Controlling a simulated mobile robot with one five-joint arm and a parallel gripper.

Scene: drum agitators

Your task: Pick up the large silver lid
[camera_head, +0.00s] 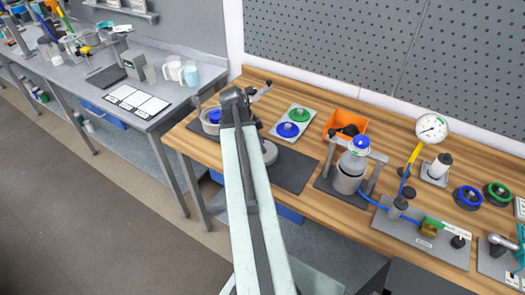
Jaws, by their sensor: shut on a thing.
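A grey-silver round disc, which looks like the large silver lid (269,153), shows just right of my arm, over the dark mat on the wooden bench. My arm covers its left part. The head of my arm with my gripper (240,98) is over the left part of the bench. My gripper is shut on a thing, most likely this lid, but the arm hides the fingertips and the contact. A silver pot (210,120) with a blue part in it stands left of the arm.
Right of my arm are a tray (297,113) with green and blue knobs, an orange bin (345,125), a metal vessel in a frame (349,174) and a gauge (431,128) on a stand. A pegboard (340,45) rises behind. The dark mat (292,170) has free room.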

